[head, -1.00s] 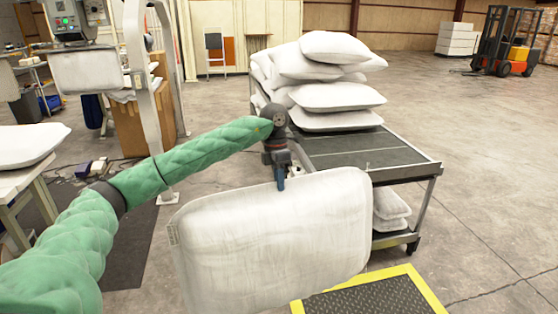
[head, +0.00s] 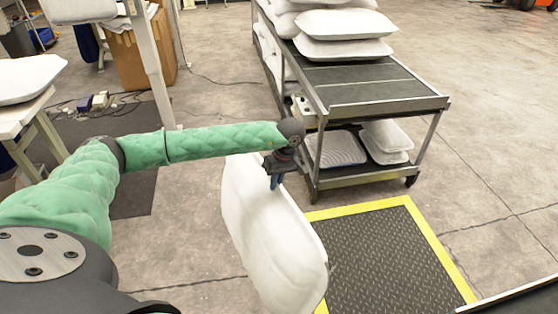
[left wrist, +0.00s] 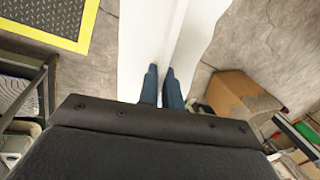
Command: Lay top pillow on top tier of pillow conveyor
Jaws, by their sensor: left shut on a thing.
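A white pillow (head: 270,235) hangs from my left gripper (head: 276,181), tilted, in front of the conveyor cart and partly over the floor mat. The gripper is shut on its upper edge. In the left wrist view the blue fingertips (left wrist: 163,85) pinch the white pillow (left wrist: 150,40) along its edge. The pillow conveyor (head: 375,88) is a two-tier metal cart behind and right of the gripper. The near part of its dark top tier is bare; white pillows (head: 345,35) are stacked on the far part. My right gripper does not show.
A black mat with a yellow border (head: 385,255) lies on the floor in front of the cart. More pillows (head: 388,140) lie on the lower tier. A white table with a pillow (head: 28,78) stands at left, near a cardboard box (head: 147,55).

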